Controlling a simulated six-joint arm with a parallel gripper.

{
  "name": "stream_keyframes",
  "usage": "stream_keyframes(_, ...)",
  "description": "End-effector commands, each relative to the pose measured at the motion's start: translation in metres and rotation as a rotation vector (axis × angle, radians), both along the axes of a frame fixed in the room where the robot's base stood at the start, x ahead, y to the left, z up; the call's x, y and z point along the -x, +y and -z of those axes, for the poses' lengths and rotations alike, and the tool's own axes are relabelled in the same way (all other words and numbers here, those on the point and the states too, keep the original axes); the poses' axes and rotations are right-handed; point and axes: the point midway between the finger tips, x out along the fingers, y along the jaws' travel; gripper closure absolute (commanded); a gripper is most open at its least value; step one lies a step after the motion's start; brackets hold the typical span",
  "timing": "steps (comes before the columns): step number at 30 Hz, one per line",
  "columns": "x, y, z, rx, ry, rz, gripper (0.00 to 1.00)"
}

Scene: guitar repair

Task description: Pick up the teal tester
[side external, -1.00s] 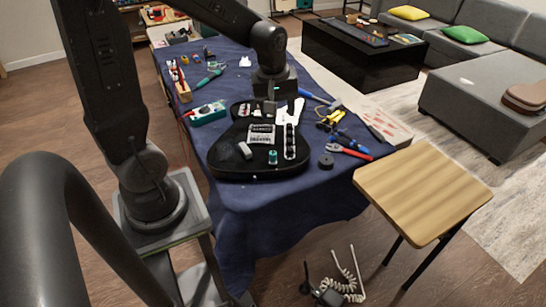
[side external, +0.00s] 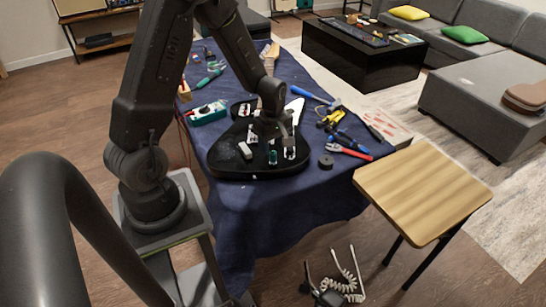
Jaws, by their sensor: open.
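The teal tester (side external: 207,113), a boxy device with a pale face, lies on the blue cloth left of the black guitar body (side external: 222,157). My gripper (side external: 274,150) is open, pointing down low over the guitar body, right of the tester and apart from it. A small teal cylinder (side external: 272,157) stands on the guitar at the near side of my gripper. The jaws hide part of the guitar's middle, and I cannot tell whether they touch anything there.
A blue hammer (side external: 312,96), yellow-handled pliers (side external: 330,117), red-handled tool (side external: 350,152) and dark round roll (side external: 326,162) lie right of the guitar. A wooden stool (side external: 420,190) stands at the near right. The cloth's near left is clear.

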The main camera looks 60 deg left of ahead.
Motion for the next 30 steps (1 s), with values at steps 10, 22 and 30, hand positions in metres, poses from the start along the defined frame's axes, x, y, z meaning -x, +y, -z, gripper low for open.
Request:
stream_keyframes(10,-0.001,0.003,0.044,0.001,0.002,0.001,0.46)
stream_keyframes(22,-0.002,0.004,0.052,0.0,-0.001,0.001,0.51)
stream_keyframes(30,-0.002,0.004,0.051,0.0,-0.001,0.001,0.77)
